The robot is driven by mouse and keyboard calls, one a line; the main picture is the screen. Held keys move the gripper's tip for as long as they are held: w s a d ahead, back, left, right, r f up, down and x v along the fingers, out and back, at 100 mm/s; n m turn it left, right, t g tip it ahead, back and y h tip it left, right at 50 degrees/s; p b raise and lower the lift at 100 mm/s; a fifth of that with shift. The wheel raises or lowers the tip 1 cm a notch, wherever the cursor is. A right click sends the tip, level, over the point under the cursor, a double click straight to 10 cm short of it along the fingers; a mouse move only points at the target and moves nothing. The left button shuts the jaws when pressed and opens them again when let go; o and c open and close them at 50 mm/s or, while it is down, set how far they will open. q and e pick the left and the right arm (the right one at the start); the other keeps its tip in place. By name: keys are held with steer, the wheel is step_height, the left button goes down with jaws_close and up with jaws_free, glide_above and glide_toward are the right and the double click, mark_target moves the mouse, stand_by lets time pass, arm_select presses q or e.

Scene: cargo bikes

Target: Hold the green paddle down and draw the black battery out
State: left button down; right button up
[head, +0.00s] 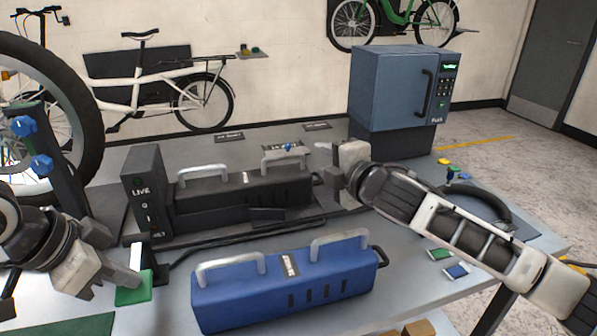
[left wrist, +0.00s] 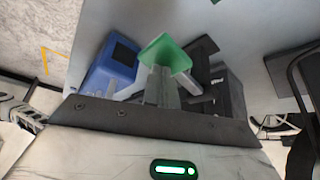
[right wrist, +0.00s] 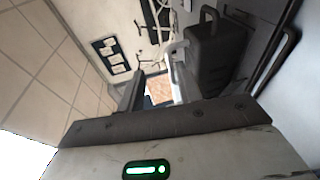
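The black battery (head: 240,195) lies in a dark dock (head: 147,195) marked LIVE, with two pale handles on top. It also shows in the right wrist view (right wrist: 212,55). The green paddle (head: 133,290) sticks out at the near left of the dock; it also shows in the left wrist view (left wrist: 165,52). My left gripper (head: 135,279) has its fingers together, with the tips at the paddle; whether they press it I cannot tell. My right gripper (head: 326,162) is open and empty, just right of the battery's right handle (head: 285,165), fingers apart in the right wrist view (right wrist: 158,88).
A blue battery (head: 285,285) with two handles lies in front of the dock. A dark cable (head: 260,235) runs between them. A blue-grey cabinet (head: 400,90) stands at the back right. Small coloured pieces and a black ring (head: 480,200) lie on the right of the table.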

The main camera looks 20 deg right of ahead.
mark_target(281, 158)
steer(key=s+a+y, duration=0.1)
steer(key=s+a, duration=0.1)
steer(key=a, duration=0.2)
steer(key=shift+n+g, duration=0.3)
steer(key=shift+g, duration=0.1)
steer(key=x, duration=1.2)
steer(key=shift+a+f, duration=0.25)
steer(key=shift+f, duration=0.05)
steer(key=shift+s, duration=0.1)
steer(key=shift+c, duration=0.3)
jaws_close()
steer(key=shift+d, duration=0.2)
steer(key=d, duration=1.7)
steer(key=shift+r, duration=0.25)
stand_by(1.4)
